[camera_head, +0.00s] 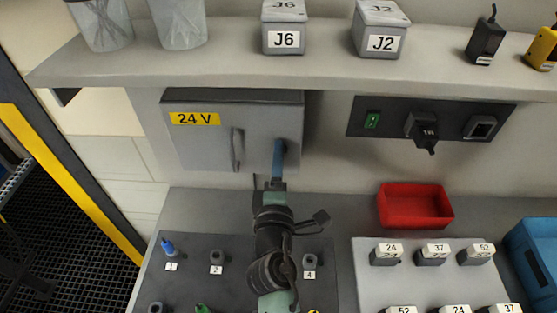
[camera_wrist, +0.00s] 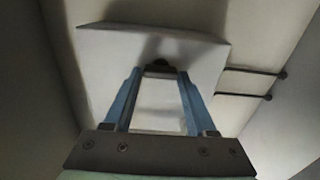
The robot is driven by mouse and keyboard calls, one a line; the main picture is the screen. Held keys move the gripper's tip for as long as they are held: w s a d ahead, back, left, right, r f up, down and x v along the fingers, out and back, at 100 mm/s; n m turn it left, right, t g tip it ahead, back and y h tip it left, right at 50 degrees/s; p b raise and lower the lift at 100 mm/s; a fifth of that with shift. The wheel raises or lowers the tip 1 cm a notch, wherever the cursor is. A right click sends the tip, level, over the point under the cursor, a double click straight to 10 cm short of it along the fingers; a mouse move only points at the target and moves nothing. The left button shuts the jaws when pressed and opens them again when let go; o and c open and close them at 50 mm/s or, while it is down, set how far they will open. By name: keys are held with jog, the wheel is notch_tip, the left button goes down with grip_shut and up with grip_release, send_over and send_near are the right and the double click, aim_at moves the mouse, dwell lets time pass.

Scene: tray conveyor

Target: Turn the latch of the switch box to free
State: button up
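The switch box (camera_head: 205,146) is a grey wall box with a yellow "24 V" label, hung under the shelf. A grey vertical bar handle (camera_head: 237,150) stands on its front, left of my gripper. My gripper (camera_head: 279,146) reaches up to the lower right of the box front, its blue fingers pointing at it. In the wrist view my gripper (camera_wrist: 160,75) has its two blue fingers apart. A small dark piece (camera_wrist: 160,65), perhaps the latch, shows between the tips. I cannot tell whether the fingers touch it. In the head view the fingers hide the latch area.
Above is a shelf (camera_head: 225,60) with bins and boxes. A panel with a black rotary switch (camera_head: 422,128) is to the right. Below are a red bin (camera_head: 414,207), a blue bin (camera_head: 540,262) and boards with several numbered parts. A yellow-edged barrier (camera_head: 75,190) stands left.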

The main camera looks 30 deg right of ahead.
jog(key=o, duration=0.4)
jog(key=shift+c, duration=0.2)
jog(key=b+v, duration=0.4)
jog(key=v, duration=0.9)
jog(key=shift+b, duration=0.35)
